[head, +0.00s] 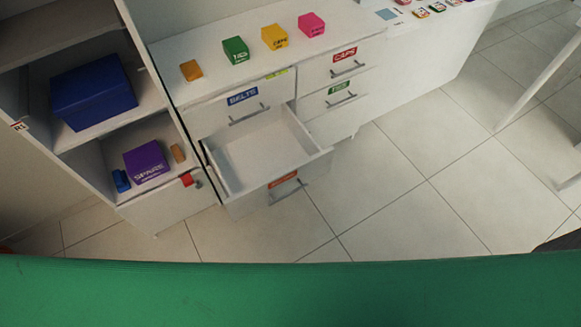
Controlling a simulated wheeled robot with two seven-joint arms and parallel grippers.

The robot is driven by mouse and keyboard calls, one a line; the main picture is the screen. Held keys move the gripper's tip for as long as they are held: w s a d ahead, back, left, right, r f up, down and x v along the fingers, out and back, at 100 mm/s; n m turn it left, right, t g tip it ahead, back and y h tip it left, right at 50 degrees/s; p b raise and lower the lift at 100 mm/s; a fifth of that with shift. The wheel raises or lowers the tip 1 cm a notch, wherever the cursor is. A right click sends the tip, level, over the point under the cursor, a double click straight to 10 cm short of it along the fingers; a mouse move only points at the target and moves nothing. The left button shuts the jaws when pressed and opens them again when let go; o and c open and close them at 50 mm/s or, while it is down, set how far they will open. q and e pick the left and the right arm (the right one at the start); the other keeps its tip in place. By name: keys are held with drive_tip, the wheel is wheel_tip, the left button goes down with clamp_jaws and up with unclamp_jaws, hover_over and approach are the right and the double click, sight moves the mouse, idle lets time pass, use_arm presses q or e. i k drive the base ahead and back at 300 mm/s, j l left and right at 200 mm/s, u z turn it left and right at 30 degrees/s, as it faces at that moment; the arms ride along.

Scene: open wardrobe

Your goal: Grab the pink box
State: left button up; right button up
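The pink box (311,25) is a small cube on the white counter top, the rightmost in a row of small boxes. A yellow box (274,37) sits just left of it, apart from it. Neither of my grippers shows in the head view, so I cannot see whether they are open or shut.
A green box (236,50) and an orange block (190,70) share the counter top (212,79). Below, an empty drawer (262,150) stands pulled out. Left shelves hold a blue box (93,92) and a purple box (146,162). The tiled floor (410,190) in front is clear.

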sight(311, 24)
drive_tip(key=i+l, duration=0.1)
drive_tip(key=i, duration=0.35)
drive_tip(key=i+l, duration=0.3)
drive_tip(key=l, duration=0.15)
drive_tip(key=i+l, duration=0.3)
drive_tip(key=l, duration=0.2)
drive_tip(key=i+l+z, duration=0.1)
drive_tip(key=i+l, duration=0.2)
drive_tip(key=l, duration=0.15)
drive_tip(key=i+l, duration=0.3)
drive_tip(key=l, duration=0.15)
